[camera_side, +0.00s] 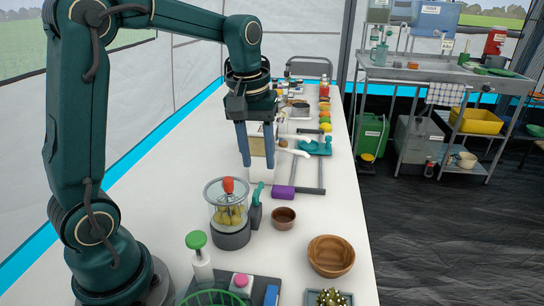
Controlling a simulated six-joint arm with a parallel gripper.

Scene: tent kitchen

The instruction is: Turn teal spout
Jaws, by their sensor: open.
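A teal piece (315,147) with a raised part, possibly the spout, sits on the white table right of my gripper. Its exact shape is too small to tell. My gripper (258,165) points down over the middle of the table with two blue fingers spread apart. A clear-and-tan container (257,146) shows between the fingers; I cannot tell whether they touch it. Another teal part (256,196), upright like a handle or lever, is on the right side of a clear jar (228,207) with a red knob, nearer the camera.
A purple block (284,193), a small brown bowl (283,218) and a wooden bowl (331,256) stand in front. Bottles and colourful items line the table's far right edge. A metal sink counter (440,72) stands apart at the right.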

